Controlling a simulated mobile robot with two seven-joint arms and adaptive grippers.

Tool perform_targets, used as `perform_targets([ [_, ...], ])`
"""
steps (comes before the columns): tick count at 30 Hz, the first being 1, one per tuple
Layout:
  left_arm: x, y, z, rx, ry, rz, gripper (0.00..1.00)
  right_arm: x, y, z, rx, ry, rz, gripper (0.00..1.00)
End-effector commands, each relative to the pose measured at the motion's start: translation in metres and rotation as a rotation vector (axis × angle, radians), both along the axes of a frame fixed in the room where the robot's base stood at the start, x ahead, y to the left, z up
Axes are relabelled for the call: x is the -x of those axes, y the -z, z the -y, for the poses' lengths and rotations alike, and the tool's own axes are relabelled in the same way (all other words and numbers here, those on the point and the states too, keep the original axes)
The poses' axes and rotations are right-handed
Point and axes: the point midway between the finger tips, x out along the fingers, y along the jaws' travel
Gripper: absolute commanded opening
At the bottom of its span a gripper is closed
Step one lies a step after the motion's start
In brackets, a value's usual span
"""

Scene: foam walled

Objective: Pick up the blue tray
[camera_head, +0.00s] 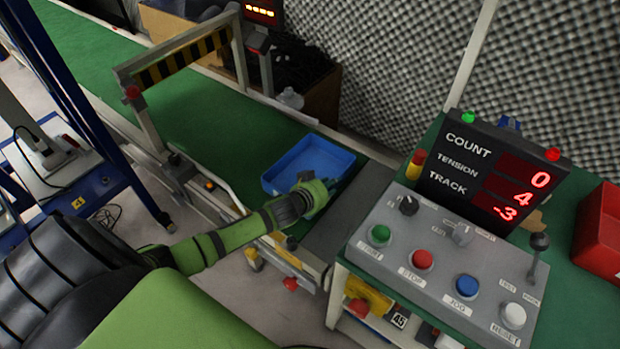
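The blue tray (307,158) lies near the end of the green conveyor belt, and its inside looks empty. My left arm reaches in from the left. Its gripper (318,203) is at the tray's near right edge and hides part of that edge and corner. The fingers are mostly hidden and small, so I cannot tell whether they are open or shut, or whether they touch the tray. My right gripper is not in view.
A grey control panel (432,262) with coloured buttons and a count display (490,172) stands right of the tray. A striped gate (180,60) spans the belt (200,112) further back. A red bin (602,235) sits at far right. The belt between gate and tray is clear.

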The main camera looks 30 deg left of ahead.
Motion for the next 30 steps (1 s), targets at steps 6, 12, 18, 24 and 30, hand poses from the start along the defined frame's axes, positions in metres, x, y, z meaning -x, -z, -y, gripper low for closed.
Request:
perform_targets([
  [6, -0.014, 0.008, 0.001, -0.001, -0.001, -0.001, 0.32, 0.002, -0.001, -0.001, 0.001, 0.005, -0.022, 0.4],
  [12, -0.014, 0.008, 0.001, -0.001, -0.001, -0.001, 0.23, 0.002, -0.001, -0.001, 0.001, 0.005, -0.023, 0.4],
  [18, -0.014, 0.007, 0.001, -0.001, -0.001, -0.001, 0.0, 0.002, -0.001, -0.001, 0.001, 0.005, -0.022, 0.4],
  [24, -0.015, 0.005, 0.001, -0.003, 0.001, 0.004, 0.0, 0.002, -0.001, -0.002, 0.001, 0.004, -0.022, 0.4],
  [30, -0.016, -0.013, 0.001, -0.002, 0.001, 0.007, 0.0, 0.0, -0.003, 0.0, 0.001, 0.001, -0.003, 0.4],
])
